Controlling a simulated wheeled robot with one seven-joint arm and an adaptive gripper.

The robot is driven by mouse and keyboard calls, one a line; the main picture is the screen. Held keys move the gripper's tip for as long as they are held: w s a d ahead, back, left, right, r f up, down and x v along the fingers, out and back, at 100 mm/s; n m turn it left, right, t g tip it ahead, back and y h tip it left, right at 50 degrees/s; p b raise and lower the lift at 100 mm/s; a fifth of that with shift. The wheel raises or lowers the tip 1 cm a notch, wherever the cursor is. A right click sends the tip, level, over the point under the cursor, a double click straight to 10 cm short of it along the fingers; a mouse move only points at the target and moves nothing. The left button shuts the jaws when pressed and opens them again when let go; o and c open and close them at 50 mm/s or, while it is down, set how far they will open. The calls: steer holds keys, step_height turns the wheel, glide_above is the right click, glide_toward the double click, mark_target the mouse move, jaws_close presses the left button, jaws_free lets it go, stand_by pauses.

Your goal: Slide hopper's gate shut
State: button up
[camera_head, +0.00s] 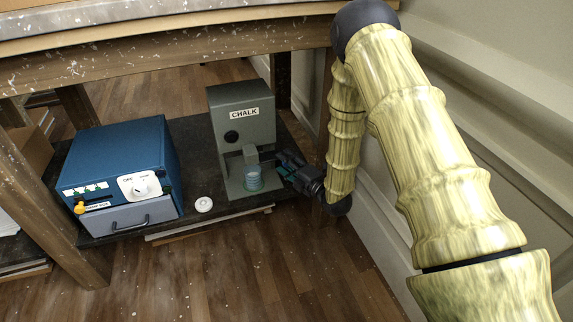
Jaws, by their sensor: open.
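The hopper (240,108) is a grey box labelled CHALK, standing upright on the dark low shelf. My gripper (282,167) is dark and open, just right of the spout and cup. Its fingers are small and dark here, and I cannot tell whether they touch the hopper.
A blue machine (125,160) with a dial, several switches and a grey drawer stands on the shelf (186,165) to the left. A small white disc (204,204) lies between it and the hopper.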

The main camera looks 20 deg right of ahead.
mark_target(267, 162)
jaws_close()
steer(key=shift+a, duration=0.1)
steer(key=shift+s+a+p, duration=0.1)
steer(key=shift+a+p, duration=0.5)
steer(key=shift+a, duration=1.8)
jaws_free()
steer(key=shift+a, duration=0.15)
steer(key=shift+s+d, duration=0.1)
steer(key=shift+d, duration=0.1)
